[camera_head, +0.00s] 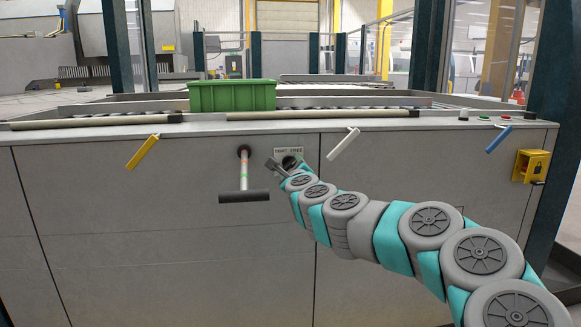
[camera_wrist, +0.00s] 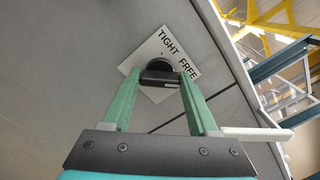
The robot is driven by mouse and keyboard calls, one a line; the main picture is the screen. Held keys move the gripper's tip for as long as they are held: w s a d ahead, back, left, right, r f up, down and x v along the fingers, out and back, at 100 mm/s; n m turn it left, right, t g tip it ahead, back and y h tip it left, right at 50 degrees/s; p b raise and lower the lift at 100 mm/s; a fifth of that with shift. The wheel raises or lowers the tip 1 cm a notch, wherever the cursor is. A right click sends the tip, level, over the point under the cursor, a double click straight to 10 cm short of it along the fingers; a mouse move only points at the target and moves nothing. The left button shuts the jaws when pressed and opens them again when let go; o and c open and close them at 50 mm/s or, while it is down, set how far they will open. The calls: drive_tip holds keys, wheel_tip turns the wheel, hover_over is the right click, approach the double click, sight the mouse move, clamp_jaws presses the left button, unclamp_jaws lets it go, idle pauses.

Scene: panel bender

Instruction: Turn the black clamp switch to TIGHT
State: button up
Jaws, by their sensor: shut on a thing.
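The black clamp switch (camera_wrist: 158,76) sits on a pale label plate (camera_wrist: 152,47) reading TIGHT and FREE. In the wrist view my gripper (camera_wrist: 159,80) has a green finger on either side of the switch's bar, shut on it. The bar lies roughly crosswise between the fingertips. I cannot tell for sure which word the switch points to. In the head view the label plate (camera_head: 287,151) is on the upper grey front panel. My gripper's end (camera_head: 286,166) is just below it and hides most of the switch.
A T-shaped black handle (camera_head: 243,196) on a rod sticks out left of the switch. Yellow (camera_head: 143,152), white (camera_head: 343,143) and blue (camera_head: 498,139) levers hang along the panel's top edge. A green crate (camera_head: 231,96) stands on the machine bed above. A yellow box (camera_head: 531,165) is at the right.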

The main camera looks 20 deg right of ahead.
drive_tip(key=c, duration=0.5)
drive_tip(key=n, duration=0.4)
drive_tip(key=shift+f+b, duration=0.1)
drive_tip(key=shift+b, duration=0.3)
drive_tip(key=n, duration=0.3)
drive_tip(key=shift+n+b, duration=0.3)
drive_tip(key=shift+b, duration=0.05)
drive_tip(key=n+b, duration=0.1)
drive_tip(key=n, duration=0.4)
drive_tip(key=shift+f, duration=0.15)
drive_tip(key=n+b, duration=0.1)
drive_tip(key=n, duration=0.4)
drive_tip(key=shift+b, duration=0.35)
drive_tip(key=shift+n, duration=0.3)
